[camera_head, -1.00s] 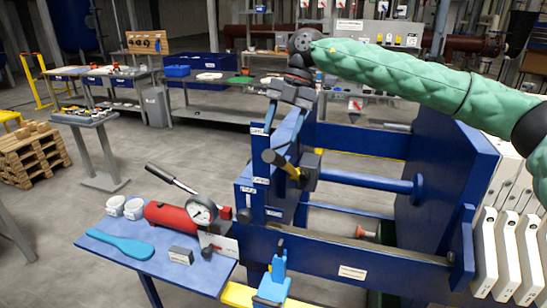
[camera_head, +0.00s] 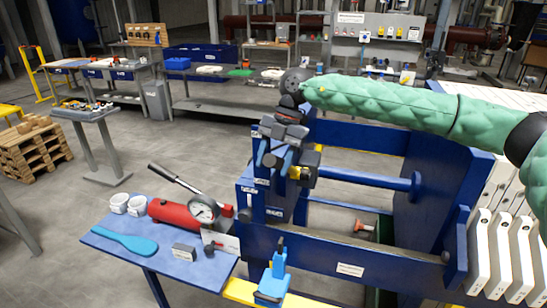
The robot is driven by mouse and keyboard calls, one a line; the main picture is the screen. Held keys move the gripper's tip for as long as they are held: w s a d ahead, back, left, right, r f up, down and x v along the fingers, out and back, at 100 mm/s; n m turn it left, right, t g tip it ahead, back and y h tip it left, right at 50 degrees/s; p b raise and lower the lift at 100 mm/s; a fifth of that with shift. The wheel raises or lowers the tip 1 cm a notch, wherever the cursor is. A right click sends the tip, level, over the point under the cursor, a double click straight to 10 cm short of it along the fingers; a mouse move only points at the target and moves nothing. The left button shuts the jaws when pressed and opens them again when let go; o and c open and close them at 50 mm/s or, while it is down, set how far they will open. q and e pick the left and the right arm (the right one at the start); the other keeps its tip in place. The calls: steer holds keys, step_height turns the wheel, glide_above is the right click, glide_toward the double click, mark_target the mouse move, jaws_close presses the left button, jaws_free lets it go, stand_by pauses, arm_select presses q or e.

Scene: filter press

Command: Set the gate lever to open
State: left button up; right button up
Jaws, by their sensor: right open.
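The gate lever (camera_head: 294,172) is at the near left end of the blue filter press (camera_head: 350,258). The gripper hides the top of the upright and part of the lever. My left gripper is not in view.
A blue side table (camera_head: 170,262) at the left holds a red hand pump with gauge (camera_head: 178,213), white cups and a blue paddle (camera_head: 125,241). A small blue device (camera_head: 275,275) stands at the press front. White plates (camera_head: 500,255) line the right. Open floor lies beyond the side table.

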steer(key=shift+f, duration=0.15)
steer(key=shift+c, duration=0.4)
jaws_close()
